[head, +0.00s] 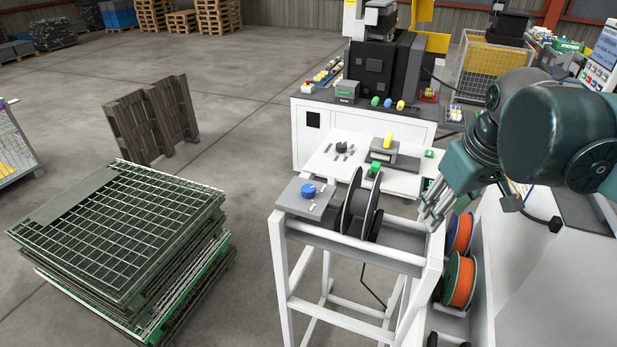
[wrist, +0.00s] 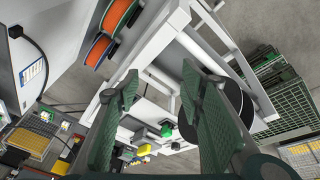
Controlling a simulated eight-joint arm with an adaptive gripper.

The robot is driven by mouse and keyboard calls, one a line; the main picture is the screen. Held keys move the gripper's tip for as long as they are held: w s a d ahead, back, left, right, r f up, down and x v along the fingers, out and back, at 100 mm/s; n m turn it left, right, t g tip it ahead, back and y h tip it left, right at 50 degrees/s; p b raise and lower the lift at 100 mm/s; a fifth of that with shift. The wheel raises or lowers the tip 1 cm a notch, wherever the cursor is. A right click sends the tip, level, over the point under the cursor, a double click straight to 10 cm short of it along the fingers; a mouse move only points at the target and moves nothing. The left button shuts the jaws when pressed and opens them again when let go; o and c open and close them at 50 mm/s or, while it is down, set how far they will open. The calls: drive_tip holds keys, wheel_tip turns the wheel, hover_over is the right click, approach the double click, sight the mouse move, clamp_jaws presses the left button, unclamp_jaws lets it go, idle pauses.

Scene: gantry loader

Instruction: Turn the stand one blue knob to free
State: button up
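The blue knob (head: 308,191) sits on a grey plate (head: 296,202) at the left end of a white-framed stand (head: 279,245) in the head view. Small light marks lie on the plate beside the knob; I cannot read its setting. My gripper (head: 428,214) is at the right end of the stand, apart from the knob, with a dark spool (head: 360,208) between them. In the wrist view my gripper (wrist: 160,85) has its two green-padded fingers spread wide, with nothing held between them. I cannot make out the blue knob in the wrist view.
Orange spools (head: 460,280) hang at the right. A white table (head: 340,165) with a yellow-topped device (head: 388,142) stands behind. Stacked green mesh pallets (head: 120,230) are at the left.

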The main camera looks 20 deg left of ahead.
drive_tip(key=w+a+r+n+g+p, duration=0.1)
drive_tip(key=w+a+r+n+p, duration=0.3)
drive_tip(key=a, duration=0.5)
drive_tip(key=n+g+h+b, duration=0.1)
drive_tip(key=n+g+b, duration=0.1)
drive_tip(key=n, duration=0.6)
approach(308, 188)
drive_tip(key=shift+w+d+f, duration=0.2)
drive_tip(key=shift+w+d, duration=0.15)
drive_tip(key=shift+d, duration=0.1)
drive_tip(key=shift+s+a+f, duration=0.15)
drive_tip(key=shift+a, duration=0.3)
drive_tip(key=shift+f, duration=0.1)
drive_tip(key=shift+f+p, duration=0.4)
drive_tip(key=shift+f, duration=3.4)
drive_tip(key=c, duration=0.9)
